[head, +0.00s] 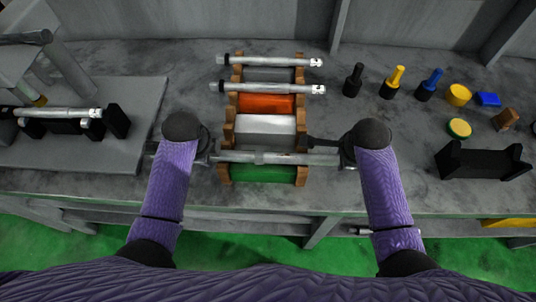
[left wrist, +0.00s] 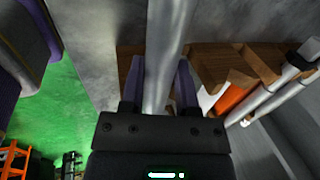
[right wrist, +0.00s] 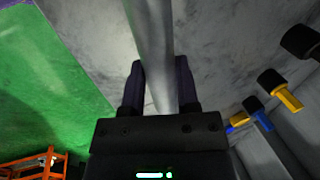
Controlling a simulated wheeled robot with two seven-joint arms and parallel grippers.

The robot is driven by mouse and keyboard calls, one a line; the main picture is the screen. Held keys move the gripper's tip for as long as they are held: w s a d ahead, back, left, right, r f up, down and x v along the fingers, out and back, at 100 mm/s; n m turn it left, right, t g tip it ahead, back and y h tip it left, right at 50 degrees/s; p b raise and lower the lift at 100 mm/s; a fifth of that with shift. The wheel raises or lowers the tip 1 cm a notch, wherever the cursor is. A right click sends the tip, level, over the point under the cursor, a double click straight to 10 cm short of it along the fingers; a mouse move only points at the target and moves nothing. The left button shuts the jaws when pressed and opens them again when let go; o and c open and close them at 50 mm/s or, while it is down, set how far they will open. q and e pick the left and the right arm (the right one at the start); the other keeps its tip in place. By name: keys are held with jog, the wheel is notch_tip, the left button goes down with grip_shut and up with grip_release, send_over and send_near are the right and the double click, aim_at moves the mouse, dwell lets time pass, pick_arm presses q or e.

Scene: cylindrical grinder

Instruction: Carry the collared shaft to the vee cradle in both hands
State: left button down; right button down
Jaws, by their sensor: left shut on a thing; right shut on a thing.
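The grey metal collared shaft (head: 278,158) lies level across the front part of the wooden rack, over its green panel. I cannot tell if it touches the rack. My left gripper (head: 211,157) is shut on its left end; the shaft also runs between the fingers in the left wrist view (left wrist: 163,65). My right gripper (head: 338,151) is shut on its right end, and the shaft shows in the right wrist view (right wrist: 152,50). A black cradle with raised ends (head: 484,164), seemingly the vee cradle, stands empty on the bench at the right.
The wooden rack (head: 228,125) bears two more shafts (head: 270,61) (head: 265,87) at its back. Black, yellow and blue tools (head: 393,83) and small yellow, blue and brown pieces stand at back right. The grinder (head: 95,150) with another shaft (head: 50,112) is at left.

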pick_arm(q)
jog(key=shift+r, duration=0.15)
pick_arm(e)
jog(key=shift+r, duration=0.2)
